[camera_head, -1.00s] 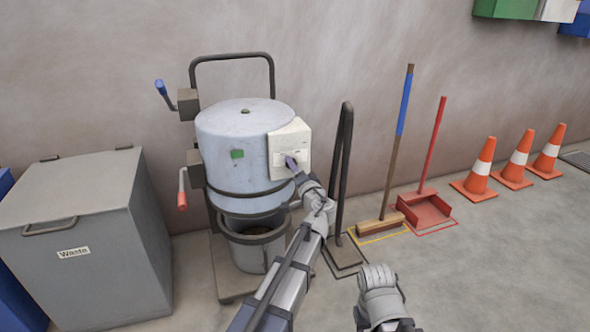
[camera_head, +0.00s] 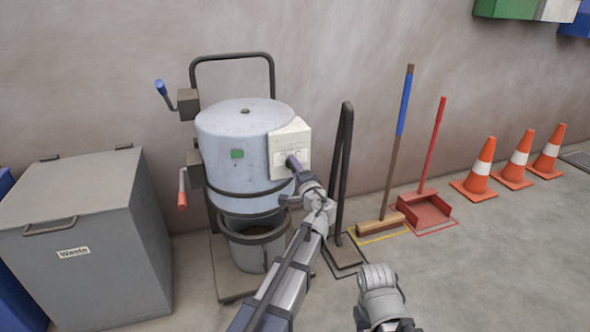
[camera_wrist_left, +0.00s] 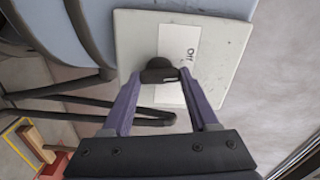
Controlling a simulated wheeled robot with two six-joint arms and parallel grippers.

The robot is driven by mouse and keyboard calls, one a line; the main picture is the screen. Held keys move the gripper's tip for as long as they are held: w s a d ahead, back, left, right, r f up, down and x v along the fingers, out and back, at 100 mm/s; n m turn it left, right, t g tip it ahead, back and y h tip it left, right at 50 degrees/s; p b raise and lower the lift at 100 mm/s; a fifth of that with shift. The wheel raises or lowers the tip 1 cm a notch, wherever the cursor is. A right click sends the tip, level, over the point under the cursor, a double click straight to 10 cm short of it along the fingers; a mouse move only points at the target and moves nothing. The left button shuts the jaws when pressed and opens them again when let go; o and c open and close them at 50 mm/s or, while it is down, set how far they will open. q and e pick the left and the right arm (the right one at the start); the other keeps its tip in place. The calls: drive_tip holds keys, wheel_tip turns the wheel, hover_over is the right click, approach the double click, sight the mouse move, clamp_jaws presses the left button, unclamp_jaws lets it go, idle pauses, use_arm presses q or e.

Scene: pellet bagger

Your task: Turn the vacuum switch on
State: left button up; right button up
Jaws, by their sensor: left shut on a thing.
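The vacuum switch is a black knob (camera_wrist_left: 157,72) on a pale square plate (camera_head: 290,136) at the front right of the blue-grey vacuum drum (camera_head: 232,132). A white label (camera_wrist_left: 182,45) beside the knob reads "Off" in the left wrist view. My left gripper (camera_head: 291,158) reaches the plate from below right. In the left wrist view its two purple fingers (camera_wrist_left: 160,76) are shut on the knob, one on each side. In the head view the gripper hides the knob. Part of my right arm shows at the lower middle of the head view, but its jaws cannot be seen.
A grey waste bin (camera_head: 80,225) stands left of the vacuum. A bucket (camera_head: 254,248) sits under the drum. A black upright handle (camera_head: 343,170), a broom (camera_head: 381,226), a red dustpan (camera_head: 427,208) and orange cones (camera_head: 480,172) stand to the right. The floor in front is clear.

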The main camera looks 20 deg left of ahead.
use_arm(q)
drive_tip(key=shift+m, duration=4.1)
drive_tip(key=o, duration=1.4)
drive_tip(key=v, duration=0.7)
drive_tip(key=shift+s+d, duration=0.25)
drive_tip(key=shift+s, duration=0.1)
drive_tip(key=shift+f, duration=0.1)
